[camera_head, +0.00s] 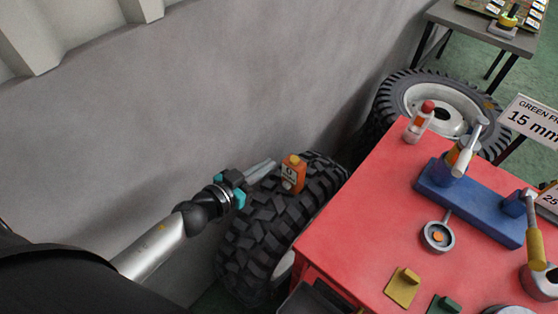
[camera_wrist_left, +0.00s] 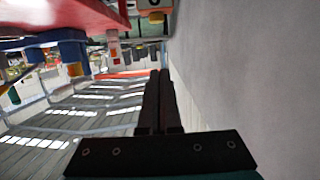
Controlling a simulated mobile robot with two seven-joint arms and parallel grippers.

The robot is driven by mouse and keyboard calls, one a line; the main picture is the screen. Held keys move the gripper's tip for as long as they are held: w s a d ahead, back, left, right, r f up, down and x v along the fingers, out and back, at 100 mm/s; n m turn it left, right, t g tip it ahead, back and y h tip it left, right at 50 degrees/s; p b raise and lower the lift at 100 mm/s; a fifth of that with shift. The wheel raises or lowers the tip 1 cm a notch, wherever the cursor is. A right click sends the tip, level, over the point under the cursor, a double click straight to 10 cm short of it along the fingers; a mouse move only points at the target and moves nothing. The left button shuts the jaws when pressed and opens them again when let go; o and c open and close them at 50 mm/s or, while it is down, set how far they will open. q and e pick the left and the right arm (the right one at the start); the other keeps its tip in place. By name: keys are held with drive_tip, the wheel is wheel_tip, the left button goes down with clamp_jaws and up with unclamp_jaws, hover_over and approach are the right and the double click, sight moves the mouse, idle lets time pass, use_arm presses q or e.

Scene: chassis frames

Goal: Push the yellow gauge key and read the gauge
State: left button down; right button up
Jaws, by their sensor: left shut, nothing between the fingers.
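A yellow block with a small raised knob (camera_head: 403,287), which looks like the yellow gauge key, sits near the front edge of the red table (camera_head: 350,235). A round dial with a grey rim and orange centre (camera_head: 438,236) lies behind it to the right; it may be the gauge, and no reading is legible. My left gripper (camera_head: 268,169) is shut and empty. It is left of the table, above the tyre and beside the grey wall, well away from the yellow key. Its closed fingers also show in the left wrist view (camera_wrist_left: 158,100). My right gripper is not in view.
A blue block (camera_head: 470,205) with a lever, a red-capped bottle (camera_head: 418,122) and a green block (camera_head: 444,306) are on the table. The wall (camera_head: 200,110) is close behind my left arm.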

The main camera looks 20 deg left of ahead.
use_arm(q)
drive_tip(key=b, duration=0.2)
hover_over(292, 163)
wheel_tip(292, 163, down, 2)
drive_tip(key=shift+s+a+f+b, duration=0.1)
drive_tip(key=shift+s+f+b, duration=0.05)
drive_tip(key=shift+f+b, duration=0.5)
drive_tip(key=shift+s+a+f+b, duration=0.1)
drive_tip(key=shift+s+f+b, duration=0.1)
drive_tip(key=shift+f+b, duration=0.45)
drive_tip(key=shift+s+a+f+b, duration=0.15)
drive_tip(key=shift+f+b, duration=0.2)
drive_tip(key=shift+f, duration=0.5)
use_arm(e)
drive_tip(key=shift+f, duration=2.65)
